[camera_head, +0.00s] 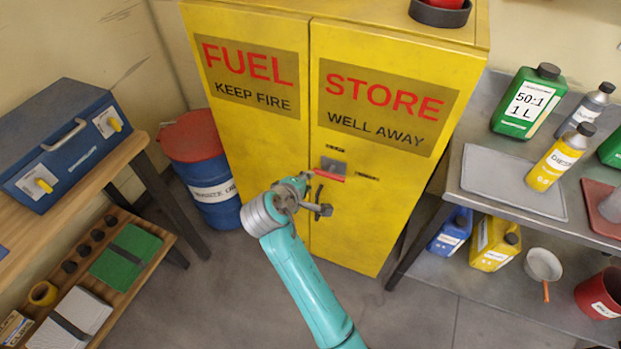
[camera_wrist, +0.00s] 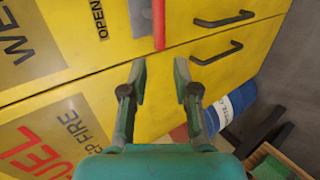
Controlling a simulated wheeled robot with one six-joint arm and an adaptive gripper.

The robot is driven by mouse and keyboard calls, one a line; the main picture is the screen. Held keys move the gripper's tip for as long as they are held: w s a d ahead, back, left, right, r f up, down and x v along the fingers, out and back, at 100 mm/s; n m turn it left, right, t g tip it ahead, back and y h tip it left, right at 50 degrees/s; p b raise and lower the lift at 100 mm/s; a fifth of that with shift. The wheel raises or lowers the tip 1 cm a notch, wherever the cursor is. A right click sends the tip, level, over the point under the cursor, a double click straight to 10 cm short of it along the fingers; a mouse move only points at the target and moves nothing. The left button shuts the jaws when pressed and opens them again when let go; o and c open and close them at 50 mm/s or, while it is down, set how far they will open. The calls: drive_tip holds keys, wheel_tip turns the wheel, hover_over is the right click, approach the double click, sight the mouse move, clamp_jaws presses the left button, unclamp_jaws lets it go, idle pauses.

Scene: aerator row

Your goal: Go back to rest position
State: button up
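My gripper (camera_head: 318,198) is in front of the yellow fuel store cabinet (camera_head: 258,140), close to the red latch lever (camera_head: 331,176) on its doors. In the wrist view my gripper (camera_wrist: 159,70) is open, with two separate fingers and nothing between them. There the red lever (camera_wrist: 158,25) lies just beyond the fingertips; whether they touch it, I cannot tell. Both cabinet doors look shut. Their dark handles (camera_wrist: 218,52) show in the wrist view.
A wooden bench with a blue toolbox (camera_head: 65,142) stands on the left. A blue drum with a red lid (camera_head: 203,165) stands beside the cabinet. On the right, a metal shelf (camera_head: 478,205) holds bottles and jugs. The floor (camera_head: 425,310) before the cabinet is clear.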

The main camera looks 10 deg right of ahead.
drive_tip(key=shift+s+r, duration=0.1)
drive_tip(key=shift+s, duration=0.05)
idle(0.4)
drive_tip(key=s+d+f+t+y, duration=0.1)
drive_tip(key=s+d+f+y, duration=0.25)
drive_tip(key=s+f, duration=0.7)
drive_tip(key=s+d+f+m+t+y, duration=0.1)
drive_tip(key=s+d+f+m+y, duration=0.15)
drive_tip(key=s, duration=1.05)
drive_tip(key=s+r+m+t, duration=0.1)
drive_tip(key=s+r+m, duration=0.1)
drive_tip(key=s+r, duration=0.3)
drive_tip(key=s+d+r+m+t, duration=0.1)
drive_tip(key=s+r+m, duration=0.2)
drive_tip(key=s, duration=0.8)
drive_tip(key=s+d+r+m+t, duration=0.1)
drive_tip(key=s+r+m, duration=0.2)
drive_tip(key=s+r, duration=0.4)
drive_tip(key=shift+s+t+y, duration=0.4)
drive_tip(key=shift+s, duration=0.15)
drive_tip(key=shift+m, duration=0.25)
